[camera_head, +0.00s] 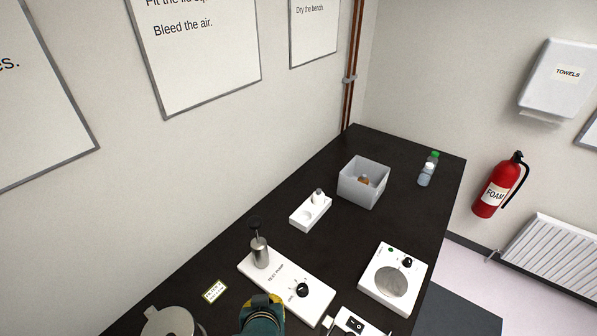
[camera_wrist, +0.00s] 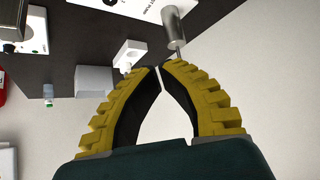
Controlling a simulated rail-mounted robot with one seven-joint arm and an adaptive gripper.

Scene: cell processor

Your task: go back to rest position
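My gripper (camera_head: 262,312), with a dark green body and yellow ridged fingers, is at the bottom of the head view, in front of the white test pump board (camera_head: 315,295). In the wrist view my gripper (camera_wrist: 159,68) has its fingertips together, with nothing seen held between them. The test pump's metal cylinder (camera_head: 260,253) stands upright on the board with a black-topped rod above it. The cylinder also shows in the wrist view (camera_wrist: 176,25), just beyond the fingertips in the picture. The wrist picture is upside down.
A round metal vessel (camera_head: 168,322) and a yellow-edged label (camera_head: 215,291) lie left of my gripper. A white dial device (camera_head: 372,285) and a switch box (camera_head: 352,325) are to the right.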

